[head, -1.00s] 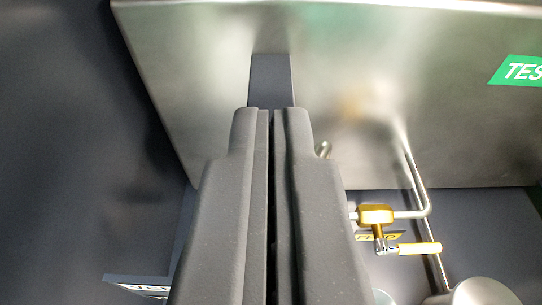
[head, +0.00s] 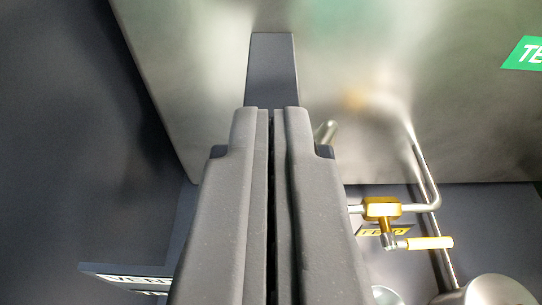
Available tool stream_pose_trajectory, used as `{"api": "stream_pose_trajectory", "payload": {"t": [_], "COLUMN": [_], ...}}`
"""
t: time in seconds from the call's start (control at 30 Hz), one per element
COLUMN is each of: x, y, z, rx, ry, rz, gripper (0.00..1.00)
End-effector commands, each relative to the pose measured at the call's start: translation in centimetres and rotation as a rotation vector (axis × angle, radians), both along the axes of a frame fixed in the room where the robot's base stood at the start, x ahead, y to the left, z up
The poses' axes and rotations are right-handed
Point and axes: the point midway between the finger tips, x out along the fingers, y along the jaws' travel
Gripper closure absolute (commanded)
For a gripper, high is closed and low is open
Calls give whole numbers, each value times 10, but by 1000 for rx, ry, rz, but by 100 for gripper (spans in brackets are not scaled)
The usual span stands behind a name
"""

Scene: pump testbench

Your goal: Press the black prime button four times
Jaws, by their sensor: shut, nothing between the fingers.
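My gripper (head: 266,112) is in the middle of the head view, its two dark grey fingers shut together with only a thin dark line between them. The fingertips point at a brushed metal panel (head: 210,60). A dark grey upright block (head: 271,68) shows just beyond the fingertips; I cannot tell if it stands out from the panel or is a reflection. The black prime button cannot be made out; the fingers cover the middle of the view. Whether the fingertips touch anything is unclear.
A brass valve with a yellow handle (head: 428,243) sits on a bent metal pipe (head: 425,178) right of the fingers. A green label (head: 525,54) is at upper right. A lettered sign (head: 125,280) is at lower left. A round metal part (head: 488,290) is at lower right.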

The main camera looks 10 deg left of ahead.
Motion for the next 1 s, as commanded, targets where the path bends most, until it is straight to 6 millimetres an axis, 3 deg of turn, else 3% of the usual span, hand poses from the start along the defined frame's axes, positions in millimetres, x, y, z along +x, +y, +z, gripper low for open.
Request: {"api": "stream_pose_trajectory", "payload": {"t": [0.37, 0.6, 1.0], "x": [-1, 1, -55], "y": [-2, -3, -14], "z": [0, 43, 55], "rx": [-4, 1, -2], "ry": [8, 1, 4], "rz": [-2, -3, 0], "gripper": [100, 100, 100]}}
